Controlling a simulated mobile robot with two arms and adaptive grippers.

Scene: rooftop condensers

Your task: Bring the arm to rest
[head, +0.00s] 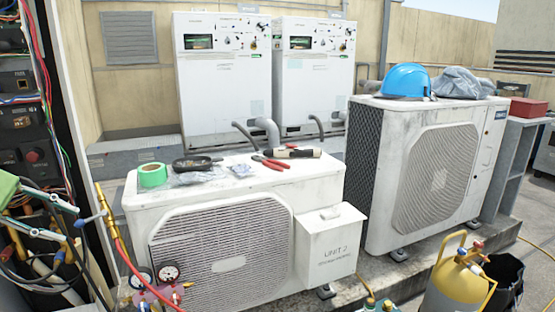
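My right gripper does not show. The nearest thing in the middle is a white condenser marked UNIT 2 (220,255), with a small box (330,240) on its front corner.
Green tape (152,175), a dark meter (192,163) and red-handled pliers (268,162) lie on the near condenser. A blue hard hat (405,81) sits on the right condenser (430,170). Gauges (168,271) and a yellow cylinder (457,285) stand in front.

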